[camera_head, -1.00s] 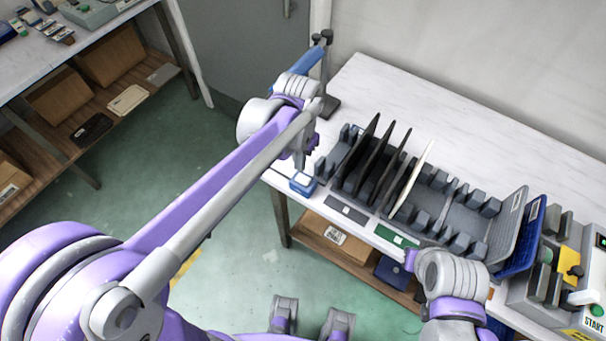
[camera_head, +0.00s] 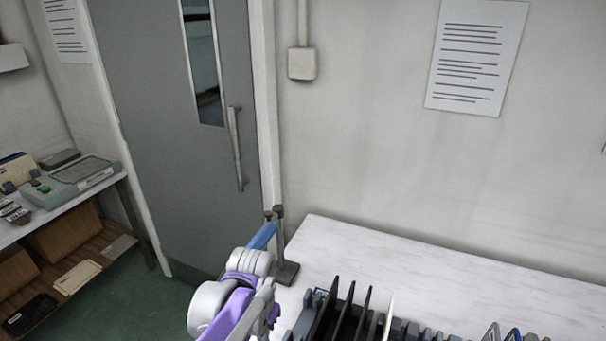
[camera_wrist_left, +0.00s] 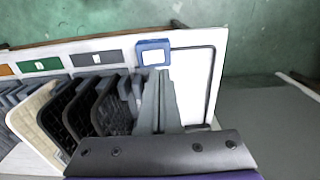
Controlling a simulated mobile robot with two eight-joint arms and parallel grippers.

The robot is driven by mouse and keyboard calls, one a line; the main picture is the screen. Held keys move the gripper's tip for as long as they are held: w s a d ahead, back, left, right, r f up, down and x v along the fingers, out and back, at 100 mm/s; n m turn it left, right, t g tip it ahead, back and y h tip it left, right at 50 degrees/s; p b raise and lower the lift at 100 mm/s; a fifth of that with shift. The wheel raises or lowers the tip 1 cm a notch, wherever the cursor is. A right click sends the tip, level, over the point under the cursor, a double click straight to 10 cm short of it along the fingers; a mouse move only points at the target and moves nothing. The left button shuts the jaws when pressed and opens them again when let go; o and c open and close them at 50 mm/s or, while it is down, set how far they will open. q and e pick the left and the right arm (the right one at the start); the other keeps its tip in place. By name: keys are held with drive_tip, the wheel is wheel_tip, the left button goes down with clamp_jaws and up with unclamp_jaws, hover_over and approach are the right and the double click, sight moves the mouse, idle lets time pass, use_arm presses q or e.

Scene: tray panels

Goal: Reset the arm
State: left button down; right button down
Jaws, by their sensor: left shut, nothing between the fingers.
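My left arm shows at the bottom of the head view, beside the left end of the table. Its gripper is mostly hidden or cut off there. In the left wrist view my left gripper (camera_wrist_left: 160,78) is shut and empty. Several black panels (camera_head: 346,312) and one white panel (camera_head: 388,318) stand upright in the dark rack, cut off by the lower edge of the head view. My right gripper is out of view.
The white table (camera_head: 345,248) is clear behind the rack. A grey stand (camera_head: 283,262) with a blue piece is at its left end. A grey door (camera_head: 160,130) and a side bench (camera_head: 55,212) with devices are at the left. A paper sheet (camera_head: 477,55) hangs on the wall.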

use_arm(q)
drive_tip(key=s+a+f+n+t, duration=0.1)
drive_tip(key=s+a+n+t, duration=0.1)
drive_tip(key=s, duration=0.5)
drive_tip(key=s+a+f+n+t, duration=0.1)
drive_tip(key=s+a+n+t, duration=0.1)
drive_tip(key=s, duration=0.5)
drive_tip(key=shift+a+t+p, duration=0.4)
drive_tip(key=shift+a+t, duration=0.3)
drive_tip(key=shift+a, duration=0.55)
